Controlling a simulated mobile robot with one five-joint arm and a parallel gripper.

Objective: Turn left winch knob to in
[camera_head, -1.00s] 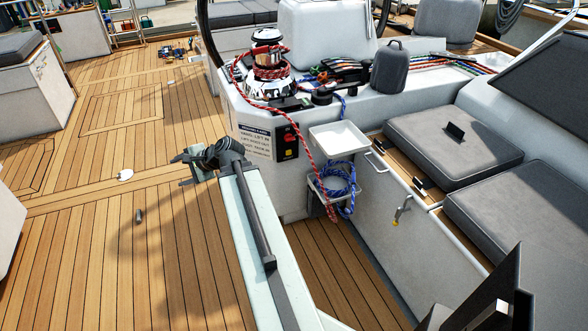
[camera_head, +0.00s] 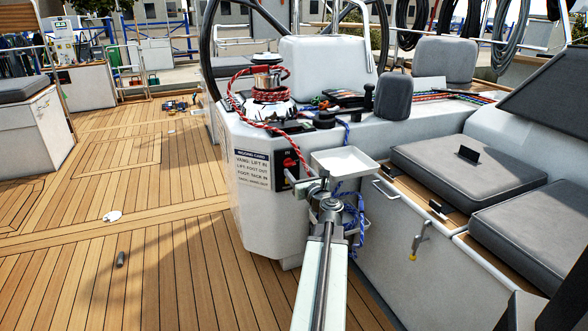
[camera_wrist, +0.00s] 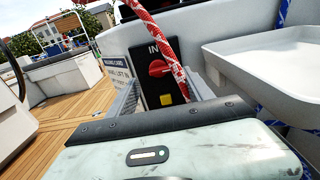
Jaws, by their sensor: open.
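The red winch knob (camera_head: 290,161) is on a black panel on the side of the white console, left of the white tray. In the wrist view the knob (camera_wrist: 158,68) sits under the label "IN", with a yellow square (camera_wrist: 166,99) below it. The knob's pointer direction is not clear. My gripper (camera_head: 317,187) is in front of the panel, a little right of and below the knob. In the wrist view its fingers (camera_wrist: 162,88) are apart, one each side of the panel, and nothing is between them. The gripper appears short of the knob.
A red-and-white rope (camera_wrist: 157,42) hangs from the winch (camera_head: 268,95) close to the knob's right side. A white tray (camera_head: 345,162) juts out just right of the panel, above a coiled blue rope (camera_head: 352,215). A placard (camera_head: 252,168) is left. Open deck lies left.

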